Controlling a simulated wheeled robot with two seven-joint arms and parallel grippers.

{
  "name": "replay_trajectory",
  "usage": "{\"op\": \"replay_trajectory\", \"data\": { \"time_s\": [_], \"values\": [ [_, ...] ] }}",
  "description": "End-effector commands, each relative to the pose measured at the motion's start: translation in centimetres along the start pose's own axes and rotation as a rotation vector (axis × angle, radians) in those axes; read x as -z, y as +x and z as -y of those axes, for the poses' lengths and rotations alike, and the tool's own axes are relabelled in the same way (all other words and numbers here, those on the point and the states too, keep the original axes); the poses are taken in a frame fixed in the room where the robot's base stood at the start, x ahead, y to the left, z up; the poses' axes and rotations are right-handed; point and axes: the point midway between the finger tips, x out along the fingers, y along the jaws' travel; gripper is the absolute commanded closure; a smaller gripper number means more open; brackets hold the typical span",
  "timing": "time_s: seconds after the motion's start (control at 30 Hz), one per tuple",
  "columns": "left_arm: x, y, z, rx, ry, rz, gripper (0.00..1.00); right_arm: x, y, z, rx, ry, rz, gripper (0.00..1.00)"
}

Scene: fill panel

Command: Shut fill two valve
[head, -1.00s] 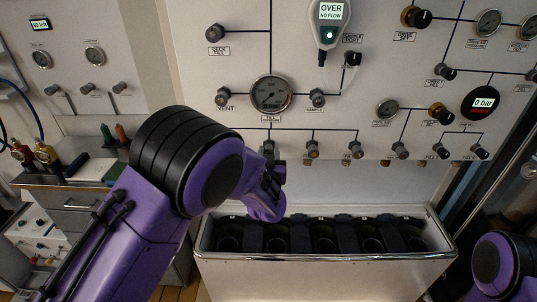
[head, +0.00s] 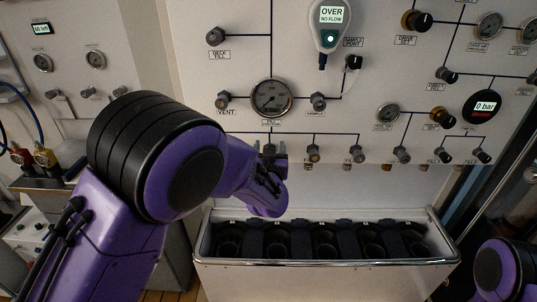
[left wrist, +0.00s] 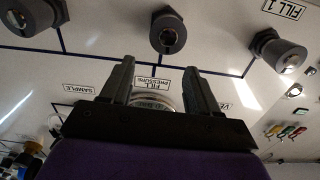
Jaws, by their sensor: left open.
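The fill valves are dark round knobs in a row along the lower panel. In the left wrist view, which looks turned over, the knob beside the FILL 1 label is at the right (left wrist: 280,52). The middle knob, apparently the fill two valve (left wrist: 168,30), stands just beyond my left fingertips, in line with the gap; its own label is not visible. My left gripper (left wrist: 160,70) is open and empty, its fingers either side of that line. In the head view my left gripper (head: 270,151) points up at the panel and largely hides this knob. My right gripper is out of view.
Neighbouring fill knobs (head: 313,153) stand close on the right. The fill pressure gauge (head: 271,98), vent knob (head: 223,101) and sample knob (head: 318,101) sit above. A white trough (head: 325,262) with dark bottle slots lies below the gripper.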

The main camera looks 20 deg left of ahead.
Motion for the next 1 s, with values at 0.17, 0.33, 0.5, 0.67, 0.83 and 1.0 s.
{"op": "replay_trajectory", "data": {
  "time_s": [0.17,0.33,0.5,0.67,0.83,1.0],
  "values": [
    [3.9,-3.4,0.1,-0.001,0.0,-0.004,0.39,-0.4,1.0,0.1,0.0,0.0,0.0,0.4],
    [6.2,-7.7,0.2,-0.002,0.0,-0.004,0.39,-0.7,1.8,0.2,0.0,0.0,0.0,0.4],
    [8.3,-11.3,0.3,-0.002,0.0,0.003,0.39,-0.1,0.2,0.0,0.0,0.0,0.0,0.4],
    [8.8,-12.9,0.3,-0.001,0.0,0.003,0.39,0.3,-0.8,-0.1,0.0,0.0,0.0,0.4],
    [8.7,-13.2,0.3,-0.001,0.002,0.002,0.39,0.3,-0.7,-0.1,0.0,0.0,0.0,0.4],
    [8.4,-13.2,0.3,-0.001,0.002,0.007,0.4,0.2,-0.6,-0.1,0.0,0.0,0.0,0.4]
  ]
}}
